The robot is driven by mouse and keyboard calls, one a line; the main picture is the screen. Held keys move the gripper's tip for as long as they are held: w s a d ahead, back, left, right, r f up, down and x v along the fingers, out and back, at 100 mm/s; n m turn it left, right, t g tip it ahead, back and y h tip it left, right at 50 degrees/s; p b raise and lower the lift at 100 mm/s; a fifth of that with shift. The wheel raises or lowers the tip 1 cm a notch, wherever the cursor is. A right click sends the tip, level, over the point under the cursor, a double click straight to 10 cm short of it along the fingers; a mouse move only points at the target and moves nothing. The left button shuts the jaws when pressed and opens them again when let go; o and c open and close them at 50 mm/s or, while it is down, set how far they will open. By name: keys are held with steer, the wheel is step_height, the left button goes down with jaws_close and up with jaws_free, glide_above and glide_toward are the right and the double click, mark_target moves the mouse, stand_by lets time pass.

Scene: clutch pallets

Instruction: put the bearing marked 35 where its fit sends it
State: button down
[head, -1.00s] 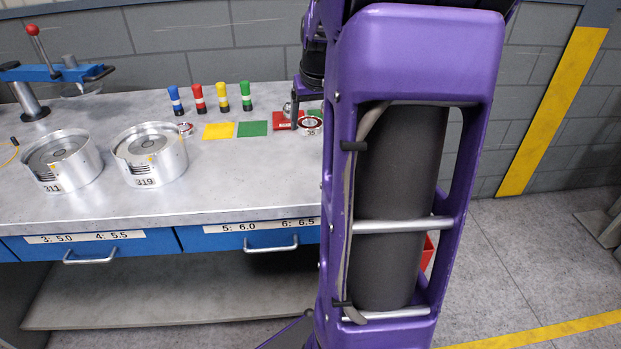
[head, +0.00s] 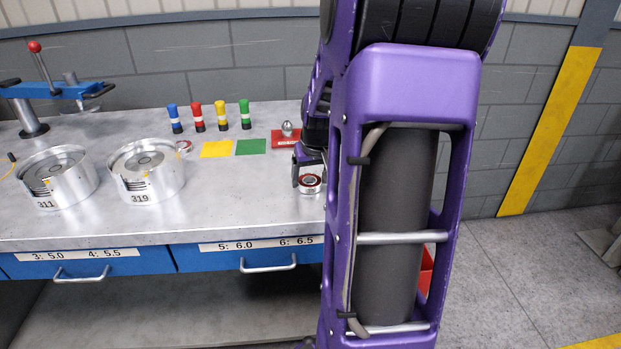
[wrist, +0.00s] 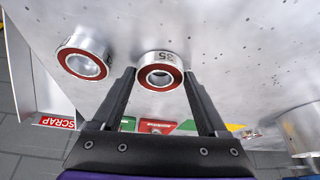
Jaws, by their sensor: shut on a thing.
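The bearing marked 35 (wrist: 160,72) is a silver ring with a red seal. It sits between the fingertips of my gripper (wrist: 160,76), which is shut on it. In the head view a red-sealed bearing (head: 310,183) shows at my gripper (head: 309,178), over the front part of the bench; my arm hides much around it. I cannot tell whether it touches the bench. A second red-sealed bearing (wrist: 84,56) stands beside it in the wrist view. Housings marked 311 (head: 55,180) and 319 (head: 147,172) stand on the bench to the left.
A yellow card (head: 217,149), a green card (head: 251,147) and a red card (head: 284,142) lie behind. Several coloured markers (head: 220,115) stand at the back. A blue press (head: 55,90) is at far left. A SCRAP label (wrist: 57,122) shows in the wrist view.

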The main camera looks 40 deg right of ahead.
steer(key=shift+f, duration=0.15)
jaws_free()
steer(key=p+v, duration=0.8)
steer(key=v, duration=0.4)
stand_by(0.3)
